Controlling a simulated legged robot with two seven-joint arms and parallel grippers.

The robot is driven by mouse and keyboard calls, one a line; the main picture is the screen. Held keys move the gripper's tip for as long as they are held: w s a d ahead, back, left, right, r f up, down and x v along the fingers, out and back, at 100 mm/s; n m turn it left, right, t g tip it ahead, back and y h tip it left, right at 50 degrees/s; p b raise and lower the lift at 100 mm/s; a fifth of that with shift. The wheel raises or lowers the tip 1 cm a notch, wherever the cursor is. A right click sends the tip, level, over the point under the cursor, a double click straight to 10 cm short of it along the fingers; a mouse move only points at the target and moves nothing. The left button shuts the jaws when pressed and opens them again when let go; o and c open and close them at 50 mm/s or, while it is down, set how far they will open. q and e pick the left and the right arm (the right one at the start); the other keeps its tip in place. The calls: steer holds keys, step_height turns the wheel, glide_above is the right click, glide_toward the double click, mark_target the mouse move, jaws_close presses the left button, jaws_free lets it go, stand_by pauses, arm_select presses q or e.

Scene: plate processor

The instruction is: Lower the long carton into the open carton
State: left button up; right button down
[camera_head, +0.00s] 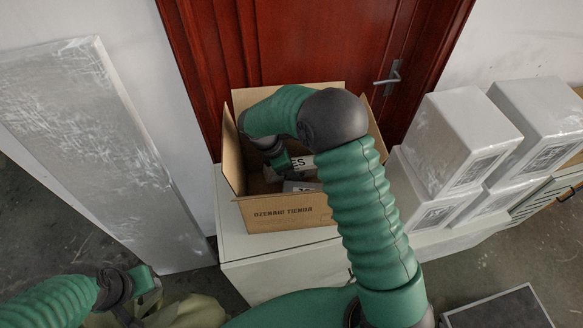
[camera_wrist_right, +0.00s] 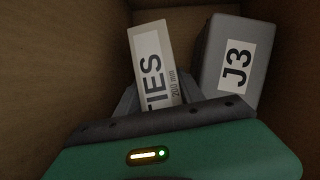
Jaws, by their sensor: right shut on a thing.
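The open carton (camera_head: 283,219) is a brown cardboard box with raised flaps, standing on a pale cabinet. My right arm bends over it, and my right gripper (camera_wrist_right: 155,95) is inside its walls, shut on the long carton (camera_wrist_right: 148,40). The long carton is pale, with a black-and-white label reading "TIES 200 mm" partly hidden by the gripper. Its label end shows in the head view (camera_head: 303,162). A grey box marked J3 (camera_wrist_right: 222,50) is in the open carton, right of the long carton. My left gripper (camera_head: 146,284) is low at the left, away from the carton; its fingers are unclear.
White wrapped boxes (camera_head: 452,142) are stacked to the right of the open carton. A tall pale panel (camera_head: 85,150) leans on the wall at left. A red door (camera_head: 320,45) with a handle is behind. The cabinet top (camera_head: 233,240) is narrow in front.

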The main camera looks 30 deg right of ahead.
steer(key=shift+f, duration=0.45)
stand_by(0.3)
steer(key=c, duration=0.7)
jaws_free()
steer(key=shift+o, duration=0.2)
